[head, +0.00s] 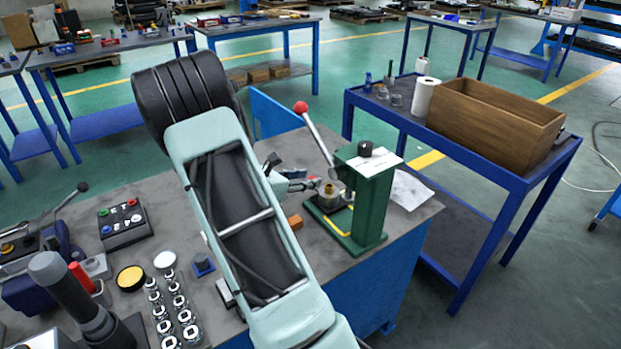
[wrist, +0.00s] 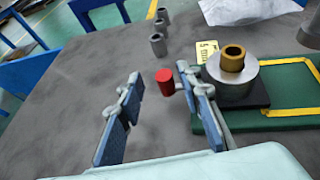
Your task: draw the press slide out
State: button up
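The green press (head: 372,195) stands on the grey bench with its red-knobbed lever (head: 318,135) raised. Its slide, a black plate (wrist: 262,97), carries a silver disc with a brass bushing (wrist: 232,58). The plate lies on the green base (wrist: 285,142), near a yellow outline. A red knob (wrist: 166,80) sticks out from the slide's near side. My gripper (wrist: 158,78) is open, its fingertips on either side of the knob with gaps visible. In the head view my gripper (head: 300,184) is at the left of the press, and my arm hides part of the bench.
Several grey cylinders (wrist: 158,44) stand on the bench beyond my fingers. An orange block (head: 295,222) lies near the press. A blue table with a wooden crate (head: 495,118) stands further right.

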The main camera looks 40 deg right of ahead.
jog(key=v, duration=0.9)
jog(key=shift+a+r, duration=0.2)
jog(key=shift+a, duration=0.1)
